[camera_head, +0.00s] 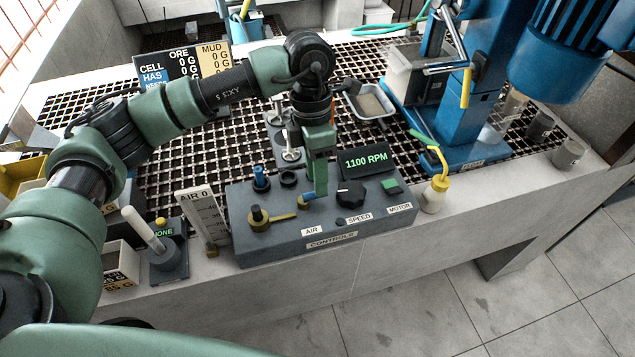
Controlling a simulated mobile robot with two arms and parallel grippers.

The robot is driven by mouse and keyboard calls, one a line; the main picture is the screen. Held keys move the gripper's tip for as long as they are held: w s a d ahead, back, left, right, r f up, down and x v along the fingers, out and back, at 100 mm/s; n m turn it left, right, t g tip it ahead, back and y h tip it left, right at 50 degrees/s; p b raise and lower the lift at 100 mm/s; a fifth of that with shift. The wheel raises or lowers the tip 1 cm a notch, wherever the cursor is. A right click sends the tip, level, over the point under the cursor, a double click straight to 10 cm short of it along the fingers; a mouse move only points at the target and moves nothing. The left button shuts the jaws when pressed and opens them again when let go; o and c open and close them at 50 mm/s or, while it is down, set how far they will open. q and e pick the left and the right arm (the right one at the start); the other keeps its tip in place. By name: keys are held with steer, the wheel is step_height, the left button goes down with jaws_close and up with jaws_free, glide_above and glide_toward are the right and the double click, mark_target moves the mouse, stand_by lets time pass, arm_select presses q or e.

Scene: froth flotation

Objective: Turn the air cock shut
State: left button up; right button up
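The air cock (258,219) is a brass valve with a dark top and a flat brass handle. It sits at the left of the grey control box (285,247), above the AIR label. Its handle points to the right, along the box. My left gripper (314,194) points down over the box, at the handle's right end. Its fingers overlap in the view, so I cannot tell whether they are apart or touch the handle. The air gauge (203,218) stands left of the box, marked AIR 0. My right gripper is out of view.
The box also bears a blue-topped fitting (261,178), a black speed knob (350,194), a green motor button (390,186) and a 1100 RPM display (366,161). A yellow-capped bottle (434,194) stands to the right. A white-handled lever unit (168,262) stands to the left.

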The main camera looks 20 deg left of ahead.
arm_select(q)
steer(key=r, duration=0.3)
steer(key=w+r+b, duration=0.1)
steer(key=r, duration=0.1)
steer(key=shift+a+r, duration=0.25)
steer(key=shift+a, duration=0.1)
steer(key=shift+s, duration=0.1)
